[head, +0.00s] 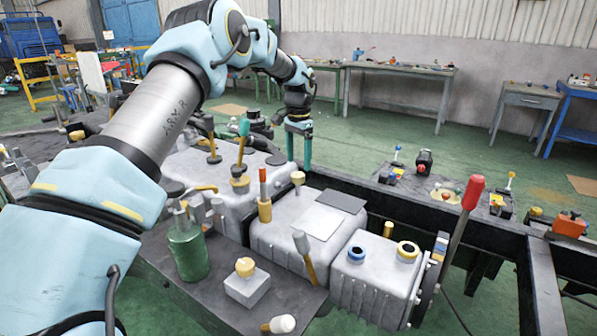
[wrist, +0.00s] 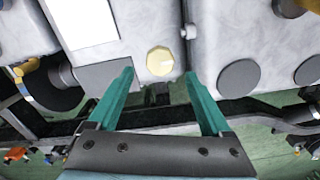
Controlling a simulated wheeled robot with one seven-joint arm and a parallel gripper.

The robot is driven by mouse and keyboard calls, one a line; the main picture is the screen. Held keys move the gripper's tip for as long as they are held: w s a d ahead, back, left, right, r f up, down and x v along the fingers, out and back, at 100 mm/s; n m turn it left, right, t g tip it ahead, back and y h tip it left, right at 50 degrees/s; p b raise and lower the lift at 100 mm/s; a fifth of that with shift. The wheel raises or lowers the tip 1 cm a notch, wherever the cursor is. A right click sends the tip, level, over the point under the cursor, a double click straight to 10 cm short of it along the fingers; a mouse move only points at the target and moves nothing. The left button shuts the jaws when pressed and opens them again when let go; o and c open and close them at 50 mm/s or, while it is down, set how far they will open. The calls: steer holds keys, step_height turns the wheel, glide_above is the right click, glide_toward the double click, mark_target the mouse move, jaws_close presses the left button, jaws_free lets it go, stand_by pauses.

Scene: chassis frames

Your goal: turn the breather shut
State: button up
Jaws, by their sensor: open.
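A small pale yellow, many-sided cap, which looks like the breather, stands on the grey housing near the seam between two housings. It shows in the head view (head: 298,178) and in the wrist view (wrist: 160,61). My gripper (head: 299,163) points down behind the cap in the head view. Its teal fingers are spread wide and empty. In the wrist view my gripper (wrist: 160,74) has the cap centred between the fingertips and a little beyond them. Neither finger touches it. The cap's stem is hidden in the wrist view.
A white plate (head: 322,222) and a dark plate (head: 341,201) lie beside the cap. An orange-topped handle (head: 263,187) and a teal-topped lever (head: 243,140) stand to its left. A red-gripped lever (head: 473,192) rises at right. A dark frame rail (wrist: 265,138) runs behind the housings.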

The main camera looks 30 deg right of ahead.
mark_target(299, 174)
step_height(299, 174, up, 6)
steer(key=b, duration=0.1)
steer(key=shift+r, duration=0.25)
stand_by(0.4)
